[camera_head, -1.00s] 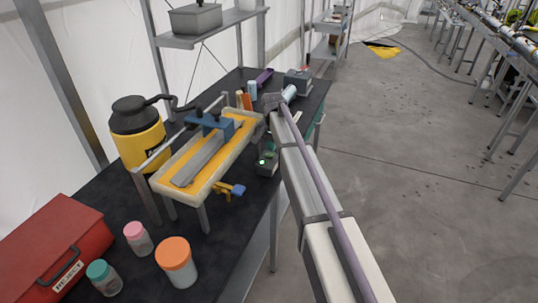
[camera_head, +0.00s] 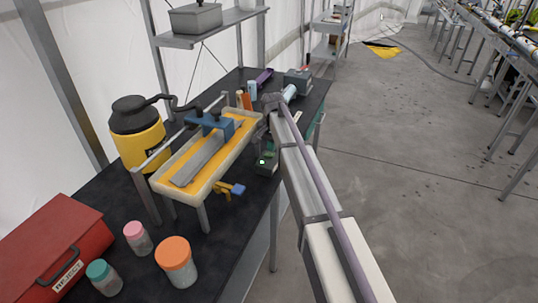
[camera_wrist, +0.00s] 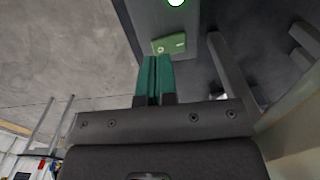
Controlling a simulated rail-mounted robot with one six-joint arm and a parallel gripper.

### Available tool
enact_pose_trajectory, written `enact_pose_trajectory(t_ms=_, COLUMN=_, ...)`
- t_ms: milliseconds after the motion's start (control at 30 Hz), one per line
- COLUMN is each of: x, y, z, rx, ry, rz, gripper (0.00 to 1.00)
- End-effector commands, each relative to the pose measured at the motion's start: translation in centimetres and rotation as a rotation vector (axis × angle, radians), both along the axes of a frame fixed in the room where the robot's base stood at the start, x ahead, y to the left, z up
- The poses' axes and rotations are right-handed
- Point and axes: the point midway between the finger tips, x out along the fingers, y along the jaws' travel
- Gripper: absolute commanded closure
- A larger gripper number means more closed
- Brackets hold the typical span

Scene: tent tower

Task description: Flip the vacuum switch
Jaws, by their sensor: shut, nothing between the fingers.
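The likely vacuum switch is a small dark grey box (camera_head: 267,168) with a lit green lamp, on the black bench beside the tray stand. In the wrist view the grey box (camera_wrist: 160,22) has the round green lamp at the top edge and a green plate (camera_wrist: 168,43) with a small pale mark or knob. My gripper (camera_wrist: 154,60) has teal fingers pressed together with nothing between them. Its tips sit right at the lower edge of the green plate; I cannot tell whether they touch it. In the head view my arm partly hides the box and the fingers are hard to make out.
A yellow tray on a stand (camera_head: 166,187) with a blue clamp is close to the box. A yellow tank (camera_head: 137,148), jars (camera_head: 176,262) and a red case (camera_head: 52,245) are on the bench (camera_head: 215,240). Open floor (camera_head: 420,200) lies to the right.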

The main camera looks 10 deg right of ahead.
Motion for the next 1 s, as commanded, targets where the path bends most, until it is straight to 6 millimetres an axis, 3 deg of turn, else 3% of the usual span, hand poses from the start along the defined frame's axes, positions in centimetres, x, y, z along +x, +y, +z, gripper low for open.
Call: enact_pose_trajectory(t_ms=1000, x=0.0, y=0.0, z=-1.6, rx=0.0, ry=0.0, rz=0.0, gripper=1.0)
